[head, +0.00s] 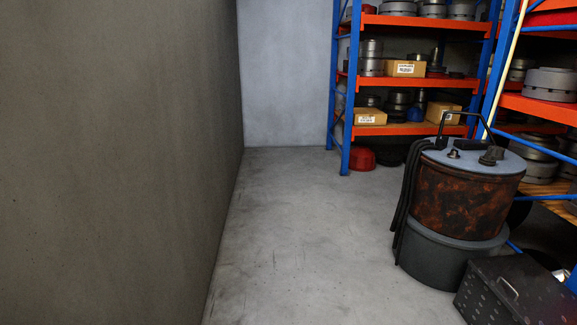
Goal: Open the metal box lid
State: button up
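A dark metal box (515,292) sits on the floor at the bottom right of the head view, partly cut off by the frame's lower edge. Its top looks shut and carries a thin light handle (508,287). Small round marks or holes show on its dark surface. My gripper is not in the head view, so its state and its distance from the box cannot be seen.
A rusty drum-like machine (462,195) with a dark base and hoses stands just behind the box. Blue and orange shelves (415,80) with metal parts and cartons stand behind. A grey wall (120,160) fills the left. The concrete floor (300,230) between is clear.

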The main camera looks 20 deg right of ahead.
aim_at(535, 296)
jog(key=i+z, duration=0.15)
jog(key=i, duration=0.75)
jog(key=i+j+z, duration=0.2)
jog(key=i, duration=0.65)
jog(key=i+l+z, duration=0.15)
jog(key=i+z, duration=0.95)
jog(key=z, duration=0.15)
jog(key=i+z, duration=0.2)
jog(key=z, duration=0.15)
jog(key=i+z, duration=0.35)
jog(key=i+j+z, duration=0.1)
jog(key=z, duration=0.25)
